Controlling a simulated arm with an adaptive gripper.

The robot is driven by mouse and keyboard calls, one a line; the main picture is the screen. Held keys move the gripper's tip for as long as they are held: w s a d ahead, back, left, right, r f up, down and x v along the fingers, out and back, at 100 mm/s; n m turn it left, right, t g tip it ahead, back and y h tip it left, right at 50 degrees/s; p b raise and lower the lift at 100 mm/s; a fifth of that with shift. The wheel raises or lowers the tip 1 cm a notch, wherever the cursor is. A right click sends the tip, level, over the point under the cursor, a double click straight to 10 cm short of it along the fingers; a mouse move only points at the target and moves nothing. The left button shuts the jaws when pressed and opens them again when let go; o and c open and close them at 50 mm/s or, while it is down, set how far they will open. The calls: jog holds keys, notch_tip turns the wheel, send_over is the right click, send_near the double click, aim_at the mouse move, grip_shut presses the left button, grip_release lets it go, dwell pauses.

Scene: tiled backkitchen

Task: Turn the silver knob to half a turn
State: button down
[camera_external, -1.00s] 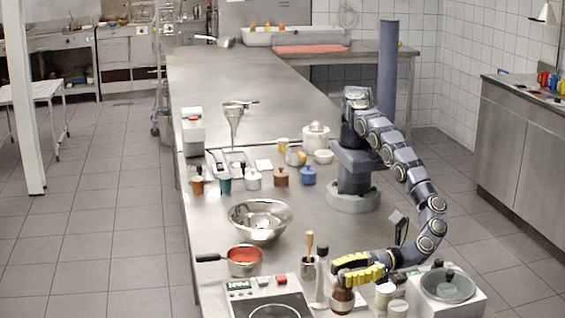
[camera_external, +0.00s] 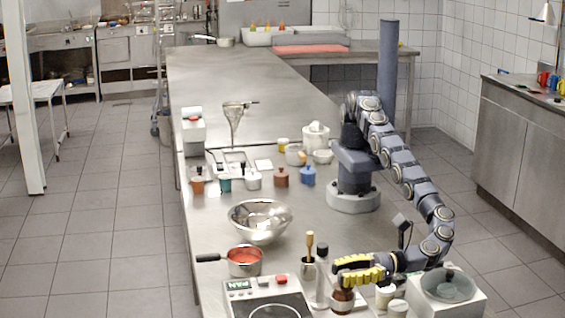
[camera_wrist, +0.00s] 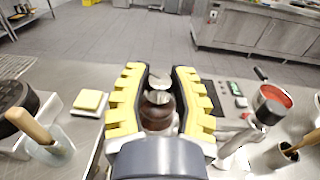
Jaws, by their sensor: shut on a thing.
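My gripper (camera_external: 340,272) has yellow padded fingers and reaches in from the right, at the front of the steel counter. A brown grinder-like jar (camera_external: 342,301) stands upright under the fingertips. In the wrist view my gripper (camera_wrist: 159,80) has one finger on each side of the silver knob (camera_wrist: 159,97), which tops the brown body (camera_wrist: 157,118). The fingers are shut on the knob. In the external view the fingers hide the knob. How far it is turned cannot be told.
A white-capped jar (camera_external: 385,297) stands just right of the grinder, and a scale-like box with a round pan (camera_external: 448,286) farther right. A tall bottle (camera_external: 322,280) and a hot plate (camera_external: 268,305) are close on the left. A steel bowl (camera_external: 260,222) stands farther back.

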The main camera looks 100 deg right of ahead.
dwell(0.3)
jog(key=c, duration=0.8)
grip_release()
jog(key=shift+s, duration=0.1)
jog(key=s, duration=0.7)
jog(key=shift+s+d, duration=0.15)
jog(key=shift+d, duration=0.05)
jog(key=shift+o, duration=0.2)
